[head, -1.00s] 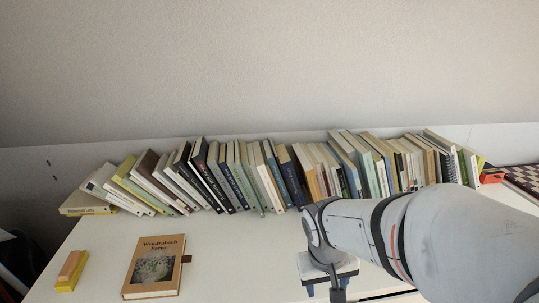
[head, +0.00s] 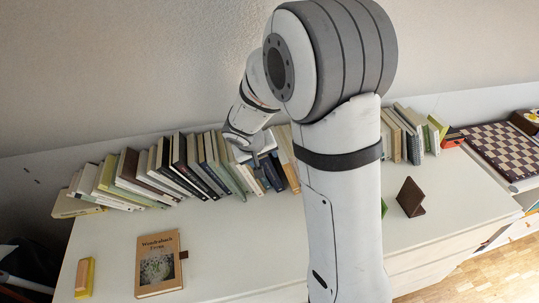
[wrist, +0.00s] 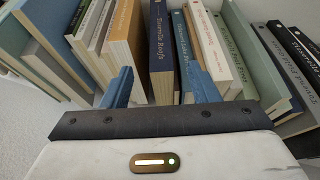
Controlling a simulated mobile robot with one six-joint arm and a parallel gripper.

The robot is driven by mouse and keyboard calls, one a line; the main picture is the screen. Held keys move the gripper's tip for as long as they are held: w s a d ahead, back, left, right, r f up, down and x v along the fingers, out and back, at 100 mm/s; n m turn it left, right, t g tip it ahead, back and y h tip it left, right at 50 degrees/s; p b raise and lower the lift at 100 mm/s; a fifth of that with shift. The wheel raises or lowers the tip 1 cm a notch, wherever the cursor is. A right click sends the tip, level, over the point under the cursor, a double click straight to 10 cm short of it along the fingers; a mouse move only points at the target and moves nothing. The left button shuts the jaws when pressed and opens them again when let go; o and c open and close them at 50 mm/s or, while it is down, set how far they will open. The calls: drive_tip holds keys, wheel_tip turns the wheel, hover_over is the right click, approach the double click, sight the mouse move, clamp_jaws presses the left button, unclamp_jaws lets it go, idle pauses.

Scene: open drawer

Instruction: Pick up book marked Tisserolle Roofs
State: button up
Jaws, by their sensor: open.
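The book marked Tisserolle Roofs (wrist: 161,48) is a dark navy book with pale spine lettering, standing in the row. In the wrist view its spine lies between the two blue fingers of my gripper (wrist: 161,84), which is open and empty. A slim teal book (wrist: 183,55) stands right beside it, also within the finger gap. A thick cream-paged book (wrist: 125,38) stands on its other side, near the left finger. In the head view my gripper is at the middle of the row, partly hidden by my arm.
The row of leaning books (head: 180,172) stands along the wall on a white top (head: 225,235). A Wondraback Ferns book (head: 158,265) and a yellow block (head: 84,278) lie at front left. A brown stand (head: 411,197) and a chessboard (head: 495,150) are at right.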

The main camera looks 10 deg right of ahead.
sight(267, 164)
drive_tip(key=x, duration=0.7)
drive_tip(key=shift+w+p, duration=0.1)
drive_tip(key=shift+p, duration=0.3)
clamp_jaws()
idle(0.4)
